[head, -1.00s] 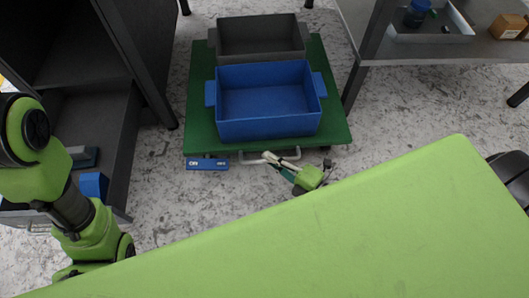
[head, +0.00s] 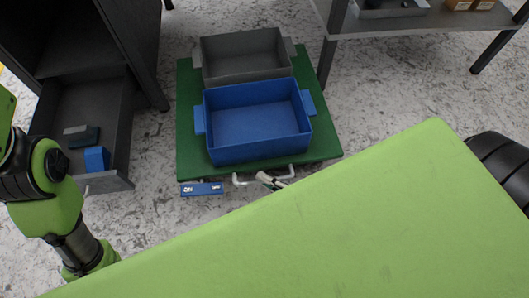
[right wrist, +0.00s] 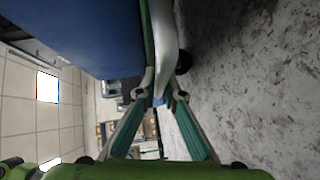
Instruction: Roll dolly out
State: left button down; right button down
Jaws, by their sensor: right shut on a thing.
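The dolly (head: 187,150) is a flat green platform on the floor in the head view. It carries a grey bin (head: 243,76) at the back and a blue bin (head: 262,148) in front. A pale bar handle (head: 243,182) sticks out from its near edge, beside a blue brake plate (head: 201,189) lettered ON. My right gripper (head: 272,179) is at the handle, partly hidden by my green body. In the right wrist view its two fingers (right wrist: 163,97) are closed on the white handle (right wrist: 164,45). My left arm comes in at the left; its gripper is out of sight.
A dark cabinet (head: 85,40) stands left, with an open drawer (head: 110,183) holding small items. A grey table (head: 430,22) with a tray and boxes stands at the back right. Bare floor (head: 380,105) lies right of the dolly.

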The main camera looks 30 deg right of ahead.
jog(key=shift+s, duration=0.15)
jog(key=c, duration=2.1)
grip_release()
jog(key=shift+c, duration=0.2)
jog(key=v, duration=1.2)
